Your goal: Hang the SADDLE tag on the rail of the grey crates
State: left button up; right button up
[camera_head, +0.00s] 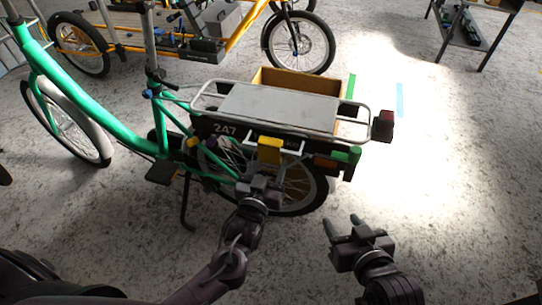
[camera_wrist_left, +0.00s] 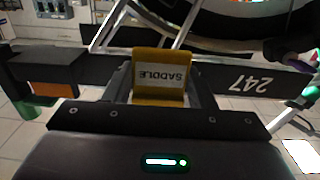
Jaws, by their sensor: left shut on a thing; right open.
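The yellow SADDLE tag (camera_head: 269,150) is at the dark side rail (camera_wrist_left: 232,77) of the green bike's rear rack, which is marked 247. My left gripper (camera_head: 266,168) is shut on the tag; in the left wrist view the tag (camera_wrist_left: 158,75) sits between its dark fingers, with its lettering upside down. I cannot tell whether the tag touches the rail. My right gripper (camera_head: 342,222) is open and empty over the floor at the lower right. A grey crate (camera_head: 222,21) shows at the back by the yellow bike; its rail is not clear.
An orange tag (camera_head: 325,162) and a green tag (camera_head: 353,155) are right of the SADDLE tag. A small yellow piece (camera_head: 193,142) and a purple one (camera_head: 210,143) are left. A tan box (camera_head: 300,82) stands behind the rack (camera_head: 278,106).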

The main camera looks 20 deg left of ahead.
pick_arm(q)
jog(key=s+p, duration=0.3)
jog(key=s, duration=0.4)
dwell(0.6)
jog(key=shift+a+r, duration=0.1)
jog(key=shift+a, duration=0.05)
dwell(0.3)
